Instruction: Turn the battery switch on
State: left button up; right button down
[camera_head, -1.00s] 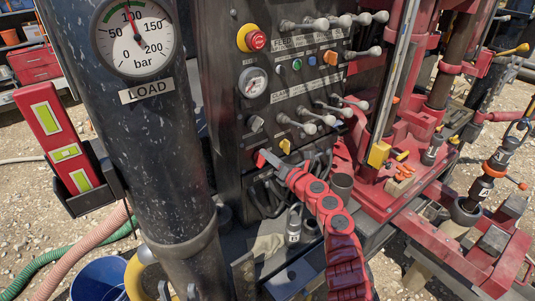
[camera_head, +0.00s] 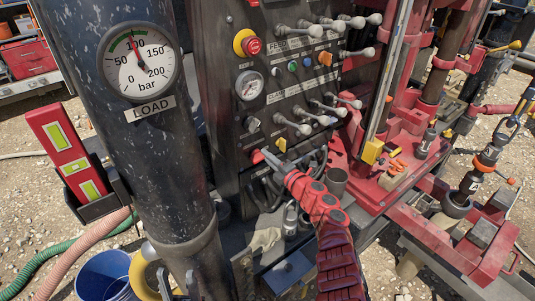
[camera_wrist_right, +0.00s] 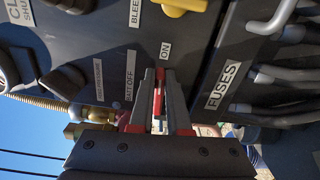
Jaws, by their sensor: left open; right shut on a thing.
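The battery switch is a small red handle (camera_wrist_right: 157,108) low on the dark control panel, beside the BATT OFF and ON labels. In the head view the switch (camera_head: 257,157) shows only as a red patch under the yellow knob. My right gripper (camera_wrist_right: 161,88) is shut on it, its grey fingers on both sides of the handle. In the head view my right gripper (camera_head: 270,160) reaches the panel at the end of my red arm. The fingers hide most of the switch, so I cannot tell its exact angle. My left gripper is not in view.
A yellow knob (camera_head: 280,145) and a black knob (camera_head: 252,124) sit just above. Grey cables (camera_wrist_right: 282,95) run close by at the FUSES label. Several grey levers (camera_head: 322,117) stick out on the right. A thick black post with the LOAD gauge (camera_head: 137,62) stands to the left.

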jog(key=shift+d+m, duration=0.1)
jog(key=shift+m, duration=0.4)
jog(key=shift+f, duration=0.1)
jog(key=c, duration=0.9)
grip_release()
jog(key=shift+b+v, duration=1.85)
jog(key=shift+v, duration=6.8)
